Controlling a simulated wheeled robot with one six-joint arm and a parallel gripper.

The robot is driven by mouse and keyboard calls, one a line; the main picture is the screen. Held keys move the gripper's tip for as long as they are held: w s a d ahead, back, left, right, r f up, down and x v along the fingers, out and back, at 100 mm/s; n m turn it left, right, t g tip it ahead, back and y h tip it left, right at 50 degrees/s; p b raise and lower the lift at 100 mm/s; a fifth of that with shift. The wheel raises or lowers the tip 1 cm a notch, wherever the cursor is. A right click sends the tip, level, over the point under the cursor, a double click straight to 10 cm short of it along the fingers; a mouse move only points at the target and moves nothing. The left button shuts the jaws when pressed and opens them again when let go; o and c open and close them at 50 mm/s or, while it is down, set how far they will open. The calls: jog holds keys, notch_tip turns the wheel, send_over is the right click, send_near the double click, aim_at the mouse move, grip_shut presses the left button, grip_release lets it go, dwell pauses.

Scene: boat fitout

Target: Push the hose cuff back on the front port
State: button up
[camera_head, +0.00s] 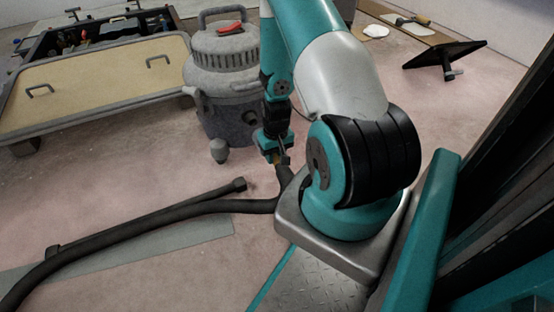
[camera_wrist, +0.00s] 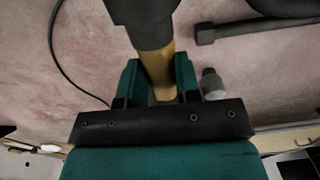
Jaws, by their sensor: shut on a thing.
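The grey shop vacuum (camera_head: 222,105) stands upright on the floor left of my arm in the head view. My gripper (camera_head: 276,153) is low in front of its right side, partly hidden by my arm. It is shut on the tan hose cuff (camera_wrist: 158,72), which lies between the two teal fingers in the wrist view. The dark hose (camera_head: 246,206) runs from the cuff across the floor to the lower left. The cuff is apart from the vacuum body.
A dark tube (camera_head: 150,217) lies beside the hose. A tan panel with handles (camera_head: 95,85) lies at left.

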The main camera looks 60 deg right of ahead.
jog(key=shift+w+d+f+b, duration=0.1)
jog(key=shift+w+d+b, duration=0.2)
jog(key=shift+w+d, duration=0.35)
jog(key=shift+w+d+r+b, duration=0.1)
jog(key=shift+w+d+b, duration=0.25)
jog(key=shift+w, duration=0.65)
jog(key=shift+w+d+f+b, duration=0.1)
jog(key=shift+w+d+b, duration=0.2)
jog(key=shift+w+d, duration=0.35)
jog(key=shift+w+a, duration=0.1)
jog(key=shift+a, duration=0.1)
jog(key=shift+p, duration=0.95)
jog(key=shift+w+d, duration=0.6)
jog(key=shift+w, duration=0.35)
jog(key=shift+w+d, duration=0.6)
jog(key=shift+w, duration=0.45)
jog(key=shift+w+d, duration=0.25)
jog(key=shift+w, duration=0.05)
grip_shut()
jog(key=shift+r, duration=0.2)
jog(key=o, duration=1.1)
grip_release()
